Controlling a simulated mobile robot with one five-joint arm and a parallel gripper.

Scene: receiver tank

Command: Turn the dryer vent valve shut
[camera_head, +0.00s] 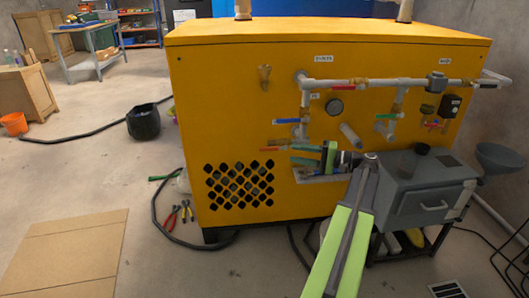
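A yellow cabinet (235,120) carries grey pipework with several lever valves. One valve has a red lever (340,88) on the upper pipe, one a blue lever (287,121) below left, one a green lever (388,116) to the right. A further red-handled valve (272,149) sits low on the left. The labels are too small to read, so I cannot tell which is the dryer vent valve.
A grey box (412,190) on a dark stand is right of my arm. A round gauge (334,106) and a pale pipe stub (351,136) are near my gripper. Pliers (171,217), dark hoses and a cardboard sheet (65,255) lie on the floor at left.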

